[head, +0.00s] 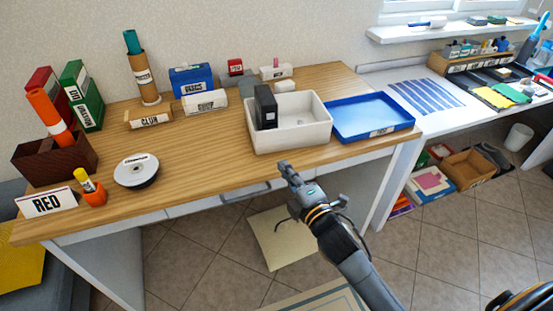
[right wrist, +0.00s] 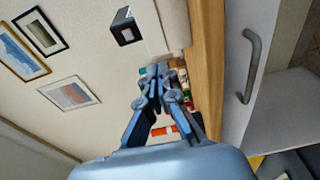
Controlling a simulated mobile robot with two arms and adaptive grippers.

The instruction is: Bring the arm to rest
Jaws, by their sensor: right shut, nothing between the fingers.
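My right gripper (head: 287,168) hangs in front of the wooden desk (head: 195,150), near its front edge and in front of the white bin. It is shut and empty. In the right wrist view the closed fingers (right wrist: 157,72) stand in front of the desk edge and the wall. My right arm comes in from the lower right of the head view. My left gripper is in neither view.
A drawer handle (right wrist: 250,65) juts out beside the gripper. The tiled floor (head: 215,262) ahead is largely free.

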